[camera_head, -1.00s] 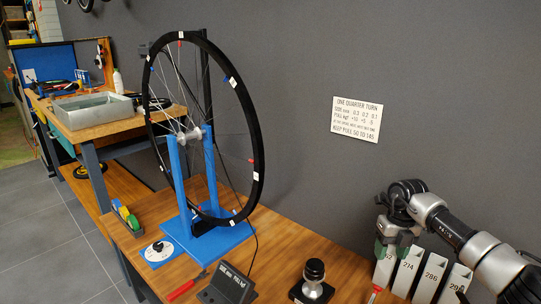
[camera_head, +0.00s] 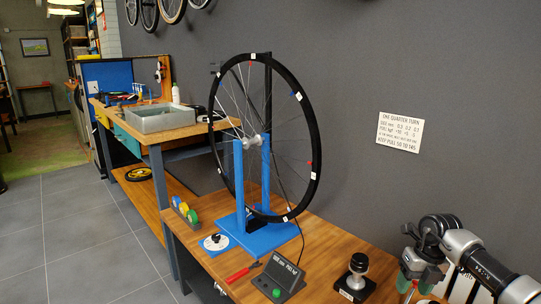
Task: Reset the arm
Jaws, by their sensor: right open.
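My right gripper (camera_head: 416,284) is at the lower right, at the end of my arm, pointing down over the right end of the front wooden bench (camera_head: 336,238). Its jaws are open and I see nothing held between them. Behind it stand white numbered boxes, mostly hidden by the arm. A black knobbed stand (camera_head: 356,278) is on the bench to the left of the gripper, apart from it. My left gripper is not in view.
A spoked wheel (camera_head: 313,140) stands upright in a blue truing stand (camera_head: 240,200). A dark display box (camera_head: 279,277), a red-handled tool (camera_head: 240,275) and a white dial (camera_head: 215,242) lie in front. A second bench with a grey tray (camera_head: 162,122) is behind left. Floor (camera_head: 85,235) at left is clear.

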